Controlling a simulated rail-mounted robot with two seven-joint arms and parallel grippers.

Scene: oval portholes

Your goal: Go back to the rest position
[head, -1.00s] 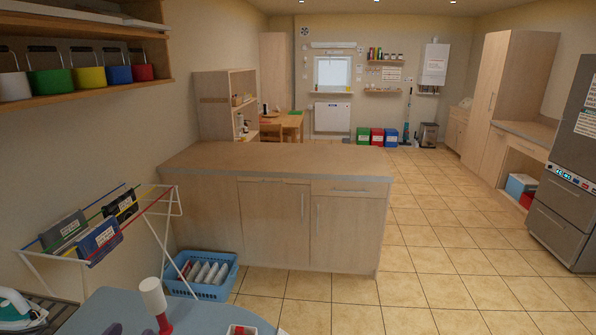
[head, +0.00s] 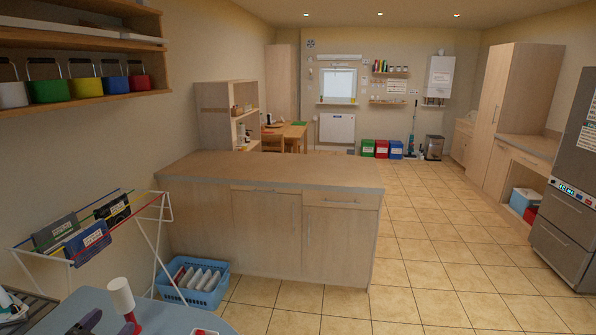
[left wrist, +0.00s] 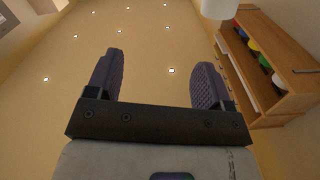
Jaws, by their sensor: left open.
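My left gripper (head: 106,326) shows at the bottom edge of the head view, above a blue-grey surface. Only its tips show there. In the left wrist view (left wrist: 155,80) its two purple ridged fingers stand wide apart with nothing between them. It is open and empty and faces the wall and ceiling. My right gripper is not in view.
A white cylinder with a red base (head: 122,298) stands close by my left gripper on the blue-grey table (head: 175,312). A drying rack (head: 155,225), blue basket (head: 205,298) and wooden counter (head: 268,220) lie beyond. Tiled floor at right is clear.

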